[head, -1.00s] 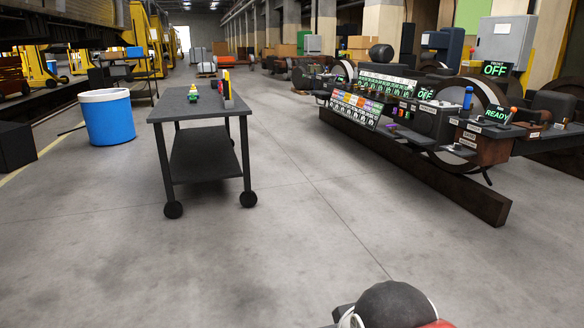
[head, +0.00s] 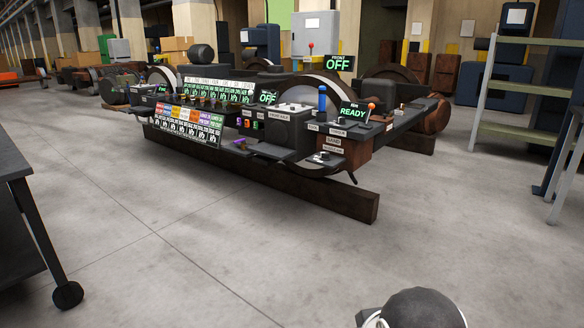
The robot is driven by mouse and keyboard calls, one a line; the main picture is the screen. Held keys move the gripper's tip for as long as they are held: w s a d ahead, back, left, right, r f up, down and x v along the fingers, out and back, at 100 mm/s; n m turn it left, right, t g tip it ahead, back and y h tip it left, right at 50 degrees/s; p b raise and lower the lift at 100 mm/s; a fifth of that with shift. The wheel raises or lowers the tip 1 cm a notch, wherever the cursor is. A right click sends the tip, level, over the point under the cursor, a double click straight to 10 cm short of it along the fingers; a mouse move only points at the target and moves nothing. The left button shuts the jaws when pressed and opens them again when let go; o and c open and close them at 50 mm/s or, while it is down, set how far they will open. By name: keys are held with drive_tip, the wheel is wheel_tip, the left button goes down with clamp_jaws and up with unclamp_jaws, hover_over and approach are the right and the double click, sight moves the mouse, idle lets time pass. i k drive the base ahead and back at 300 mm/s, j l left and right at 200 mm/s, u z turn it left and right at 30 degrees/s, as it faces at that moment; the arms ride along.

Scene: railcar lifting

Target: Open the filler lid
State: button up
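The filler lid cannot be made out for certain at this distance. A long bogie-like assembly with wheels stands on a dark beam (head: 350,204) ahead of me. At its right end is a brown box (head: 358,154) with small white labels, one seeming to read "SAND", below a green "READY" sign (head: 353,113). A blue upright cylinder (head: 322,101) and an orange knob stand near the sign. A dark grey box (head: 291,131) sits to the left. Only a dark rounded part of my arm shows at the bottom edge; my gripper's fingers are out of view.
A dark wheeled table (head: 18,170) stands at the left edge. A panel of coloured labels (head: 188,124) is on the assembly's left part. A metal shelf rack (head: 530,135) stands at the right. The concrete floor between me and the assembly is clear.

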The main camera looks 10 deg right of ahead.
sight(384, 119)
drive_tip(key=i+l+z, duration=0.35)
drive_tip(key=i+l, duration=0.15)
drive_tip(key=i, duration=0.3)
drive_tip(key=i+l+z, duration=0.2)
drive_tip(key=i, duration=0.2)
drive_tip(key=i+l, duration=0.15)
drive_tip(key=i, duration=0.3)
drive_tip(key=i+l+z, duration=0.1)
drive_tip(key=i, duration=0.35)
